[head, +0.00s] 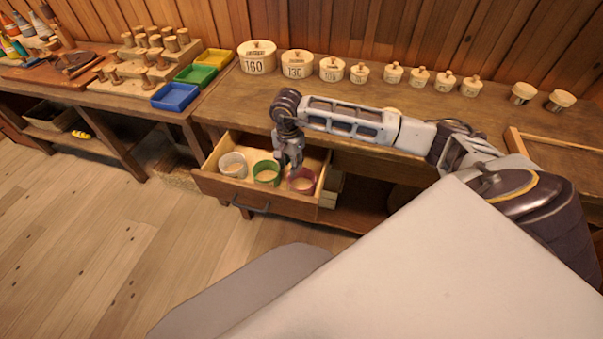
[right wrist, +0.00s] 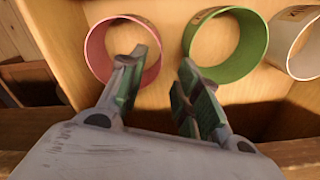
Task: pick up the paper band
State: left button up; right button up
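Three paper bands stand on end in an open drawer: a white one (head: 233,164), a green one (head: 266,173) and a pink one (head: 302,180). The right wrist view shows the pink band (right wrist: 94,47) at left, the green band (right wrist: 258,45) at centre right and the white band (right wrist: 289,45) cut by the right edge. My right gripper (head: 289,163) is over the drawer, between the green and pink bands. It is open and empty (right wrist: 158,66). One finger overlaps the pink band in that view; I cannot tell whether it touches. My left gripper is not in view.
The drawer (head: 255,200) is pulled out from under a workbench (head: 390,110). Lidded round boxes, including a large one (head: 257,58), line the bench's back. Blue (head: 174,96), green and yellow trays and a spool rack stand at left. The floor in front is clear.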

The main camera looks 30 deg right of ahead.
jog(key=shift+s+d+f, duration=0.1)
jog(key=shift+f, duration=1.2)
jog(key=shift+s+d+f, duration=0.1)
jog(key=shift+f, duration=1.2)
grip_shut()
